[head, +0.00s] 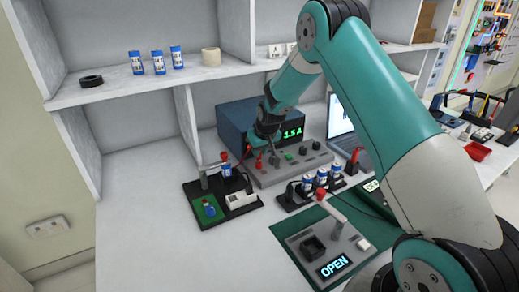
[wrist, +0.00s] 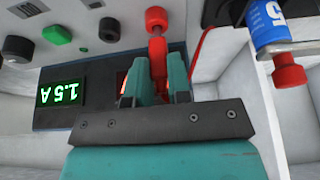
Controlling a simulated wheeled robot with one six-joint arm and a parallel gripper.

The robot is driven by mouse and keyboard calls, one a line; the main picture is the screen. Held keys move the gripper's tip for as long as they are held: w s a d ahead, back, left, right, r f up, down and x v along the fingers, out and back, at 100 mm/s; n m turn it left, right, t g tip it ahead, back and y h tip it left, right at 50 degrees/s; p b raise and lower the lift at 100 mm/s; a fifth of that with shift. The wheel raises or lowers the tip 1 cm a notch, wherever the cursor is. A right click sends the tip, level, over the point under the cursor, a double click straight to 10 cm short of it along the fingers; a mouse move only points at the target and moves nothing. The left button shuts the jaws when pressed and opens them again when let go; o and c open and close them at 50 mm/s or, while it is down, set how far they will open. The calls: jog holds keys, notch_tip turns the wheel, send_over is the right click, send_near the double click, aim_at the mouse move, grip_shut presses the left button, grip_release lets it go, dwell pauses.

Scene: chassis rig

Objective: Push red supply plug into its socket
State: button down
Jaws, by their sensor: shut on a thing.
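In the wrist view, my gripper (wrist: 156,88) is shut on the red plug (wrist: 157,62), which sticks out past the teal fingertips. A larger red round part, which looks like the red socket (wrist: 156,18), is in line with the plug's far end. I cannot tell whether the plug touches it or has entered it. In the head view, my gripper (head: 268,138) is at the left part of the supply's grey front panel (head: 300,167), with small red parts (head: 259,163) by it. The plug is too small to make out there.
A tray (head: 222,198) and a row of cells (head: 310,183) stand in front.

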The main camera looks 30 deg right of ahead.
jog(key=shift+f+b, duration=0.45)
jog(key=shift+f, duration=0.3)
jog(key=c, duration=1)
grip_release()
jog(key=shift+r, duration=0.1)
jog(key=b+v, duration=0.1)
jog(key=v, duration=1.6)
jog(key=shift+r, duration=0.15)
